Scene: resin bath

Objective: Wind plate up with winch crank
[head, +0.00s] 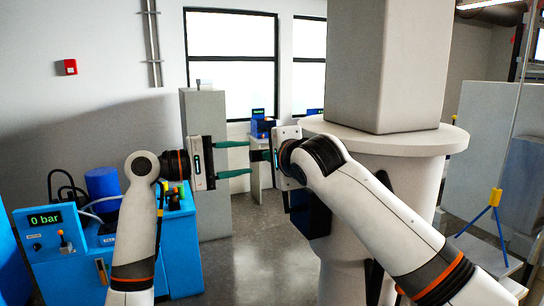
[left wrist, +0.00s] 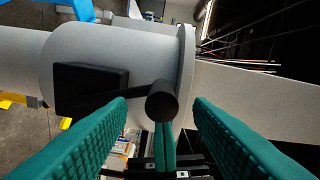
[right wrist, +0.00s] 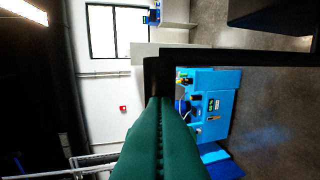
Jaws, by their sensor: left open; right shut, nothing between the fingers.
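The winch shows in the left wrist view as a black housing (left wrist: 90,88) on the pale column, with a dark round crank handle (left wrist: 162,101) seen end-on. In the right wrist view a dark crank arm (right wrist: 230,58) runs across the top to near the right fingertips. My left gripper (head: 248,159) is open, its green fingers pointing right, either side of the handle in its wrist view; contact cannot be told. My right gripper (head: 267,156) is shut and empty, facing the left one, close to the handle. I cannot make out the plate.
The big pale column (head: 385,145) with its wide flange stands right of centre. A blue console (head: 60,255) reading 0 bar stands at the left. A grey pillar (head: 205,105) stands behind my left gripper. Grey floor is open between console and column.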

